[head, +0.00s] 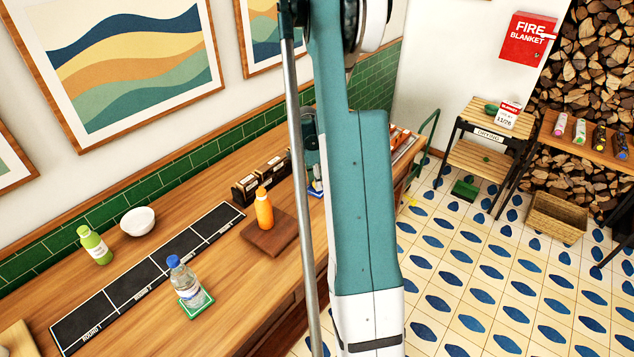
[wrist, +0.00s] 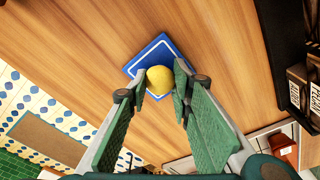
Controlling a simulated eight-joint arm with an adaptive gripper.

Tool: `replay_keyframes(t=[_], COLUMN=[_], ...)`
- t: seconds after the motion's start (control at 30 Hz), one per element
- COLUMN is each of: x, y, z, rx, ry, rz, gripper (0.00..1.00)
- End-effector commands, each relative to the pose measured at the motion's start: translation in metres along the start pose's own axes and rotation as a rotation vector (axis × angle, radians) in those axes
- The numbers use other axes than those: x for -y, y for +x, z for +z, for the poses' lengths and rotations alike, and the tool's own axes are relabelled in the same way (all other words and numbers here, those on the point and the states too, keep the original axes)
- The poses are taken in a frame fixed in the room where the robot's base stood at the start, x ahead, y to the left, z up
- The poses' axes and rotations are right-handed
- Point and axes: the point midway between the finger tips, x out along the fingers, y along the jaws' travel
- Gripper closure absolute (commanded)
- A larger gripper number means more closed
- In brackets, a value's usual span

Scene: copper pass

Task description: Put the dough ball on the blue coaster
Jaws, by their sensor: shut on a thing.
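The dough ball (wrist: 160,80) is a small yellow ball between my fingertips in the wrist view. My gripper (wrist: 160,87) is shut on it. The blue coaster (wrist: 151,52), square with a white border line, lies on the wooden counter behind the ball in that view. The ball overlaps the coaster's lower part in the picture; I cannot tell whether it touches it. In the head view my arm hides the ball and most of my gripper, and only a bit of blue shows beside the arm.
On the counter (head: 150,290) stand an orange bottle (head: 264,212) on a brown board (head: 270,236), a water bottle (head: 184,282) on a green coaster (head: 195,306), a green bottle (head: 94,245) and a white bowl (head: 138,221). A dark box rack (head: 262,180) stands near the wall.

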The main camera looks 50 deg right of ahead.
Motion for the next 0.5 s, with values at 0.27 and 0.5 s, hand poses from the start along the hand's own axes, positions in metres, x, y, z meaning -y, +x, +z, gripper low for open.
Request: replay_keyframes(t=[0.27,0.5], x=[0.0000,0.0000], y=[0.0026,0.0025], z=[0.0003,0.0003], rx=[0.000,0.000], ry=[0.000,0.000], rz=[0.000,0.000], gripper=[0.62,0.62])
